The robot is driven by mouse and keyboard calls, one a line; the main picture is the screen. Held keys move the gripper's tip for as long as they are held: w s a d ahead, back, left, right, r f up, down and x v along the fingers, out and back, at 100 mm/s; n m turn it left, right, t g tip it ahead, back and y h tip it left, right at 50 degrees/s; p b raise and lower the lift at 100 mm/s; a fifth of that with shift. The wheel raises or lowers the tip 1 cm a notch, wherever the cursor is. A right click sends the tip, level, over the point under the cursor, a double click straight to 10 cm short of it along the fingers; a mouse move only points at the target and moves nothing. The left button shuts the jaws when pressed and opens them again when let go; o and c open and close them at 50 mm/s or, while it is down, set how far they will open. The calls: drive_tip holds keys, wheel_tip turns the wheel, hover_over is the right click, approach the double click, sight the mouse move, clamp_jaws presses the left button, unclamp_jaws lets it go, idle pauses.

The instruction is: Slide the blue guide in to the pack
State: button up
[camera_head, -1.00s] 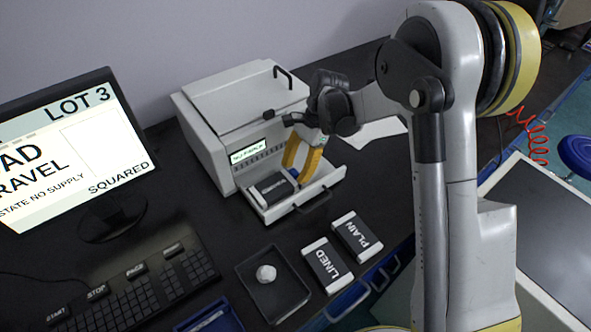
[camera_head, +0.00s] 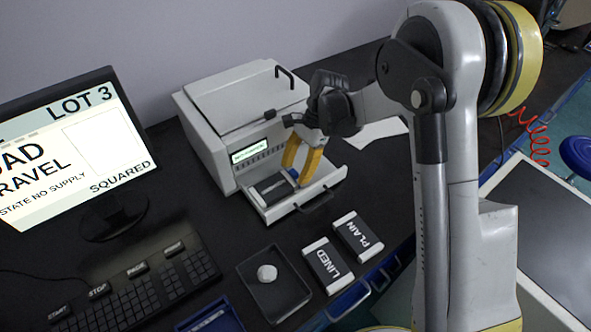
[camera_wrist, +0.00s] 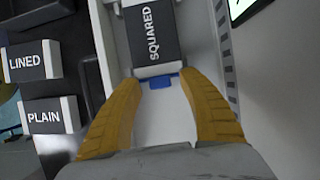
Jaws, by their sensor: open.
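The blue guide (camera_wrist: 160,80) sits in the machine's pulled-out tray (camera_head: 328,178), against the near end of the pack in the wrist view. It shows as a small blue patch in the head view (camera_head: 292,174). I cannot tell whether guide and pack touch. The pack (camera_wrist: 152,35), dark with a white end and marked SQUARED, lies flat in the tray; it also shows in the head view (camera_head: 270,188). My gripper (camera_wrist: 160,82) is open, its two yellow fingers low over the tray, one on each side of the guide. It also shows in the head view (camera_head: 303,168).
The white machine (camera_head: 225,125) with a small lit display stands behind the tray. The PLAIN (camera_head: 357,236) and LINED (camera_head: 327,264) packs lie in front. A dark tray (camera_head: 250,283) with a crumpled white ball, a keyboard (camera_head: 150,290) and a monitor (camera_head: 75,140) are nearby.

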drive_tip(key=v, duration=1.2)
drive_tip(key=shift+s, duration=0.1)
drive_tip(key=s+d+r+n+t+h, duration=0.2)
drive_tip(key=s+d+r+n+t, duration=0.4)
drive_tip(key=s+r, duration=0.4)
drive_tip(key=s+d+f+n+t+h, duration=0.1)
drive_tip(key=s+d+n, duration=0.4)
drive_tip(key=s, duration=0.7)
drive_tip(key=d+f+t, duration=0.1)
drive_tip(key=d+t, duration=0.1)
drive_tip(key=shift+d+f+t+h, duration=0.15)
drive_tip(key=shift+f+t+h, duration=0.2)
drive_tip(key=shift+t+h, duration=0.05)
drive_tip(key=shift+s, duration=0.1)
drive_tip(key=shift+c, duration=0.5)
